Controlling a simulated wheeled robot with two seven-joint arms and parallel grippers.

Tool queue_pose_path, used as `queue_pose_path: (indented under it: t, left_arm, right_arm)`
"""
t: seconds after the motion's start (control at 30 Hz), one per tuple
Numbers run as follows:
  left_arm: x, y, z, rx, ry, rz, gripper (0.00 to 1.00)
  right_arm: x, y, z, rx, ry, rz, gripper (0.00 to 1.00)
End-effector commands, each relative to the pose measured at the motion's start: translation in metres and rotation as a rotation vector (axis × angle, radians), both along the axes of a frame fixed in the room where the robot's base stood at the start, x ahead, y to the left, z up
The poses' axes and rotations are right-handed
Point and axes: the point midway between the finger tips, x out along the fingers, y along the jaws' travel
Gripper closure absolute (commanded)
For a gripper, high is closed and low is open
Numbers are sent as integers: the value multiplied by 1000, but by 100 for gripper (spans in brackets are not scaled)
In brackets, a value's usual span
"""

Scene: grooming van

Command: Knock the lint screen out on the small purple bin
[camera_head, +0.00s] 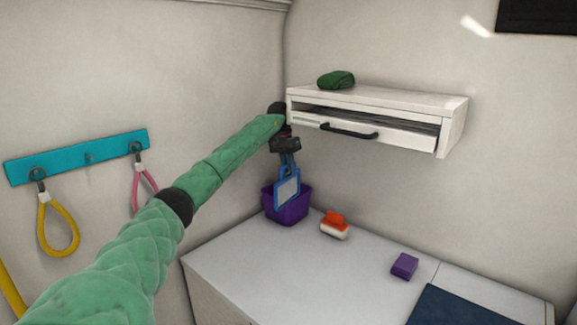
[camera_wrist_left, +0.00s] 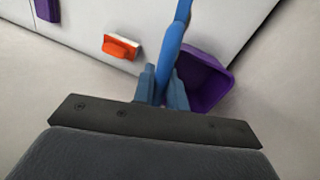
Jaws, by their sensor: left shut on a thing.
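The lint screen (camera_head: 288,190) is a flat panel in a blue frame with a blue handle. My left gripper (camera_head: 288,160) is shut on its handle, and the screen hangs down from the fingers. In the left wrist view my left gripper (camera_wrist_left: 163,90) holds the blue handle (camera_wrist_left: 176,42). The small purple bin (camera_head: 288,212) stands at the back left corner of the counter. The screen overlaps the bin in the head view; I cannot tell whether they touch. The bin (camera_wrist_left: 210,85) also shows beyond the fingers in the wrist view. My right gripper is out of view.
An orange and white brush (camera_head: 334,224) and a purple block (camera_head: 404,266) lie on the white counter (camera_head: 350,270). A white wall cabinet (camera_head: 450,125) with a dark handle hangs above, a green cloth on top. A teal rack (camera_head: 80,158) holds loops at left.

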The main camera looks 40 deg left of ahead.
Motion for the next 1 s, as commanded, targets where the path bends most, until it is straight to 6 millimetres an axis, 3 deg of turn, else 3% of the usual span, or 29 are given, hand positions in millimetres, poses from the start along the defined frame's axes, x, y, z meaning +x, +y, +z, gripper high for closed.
queue_pose_path:
  t: [1.0]
  left_arm:
    - [0,0,-5,1,0,0,100]
  right_arm:
    - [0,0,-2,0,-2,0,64]
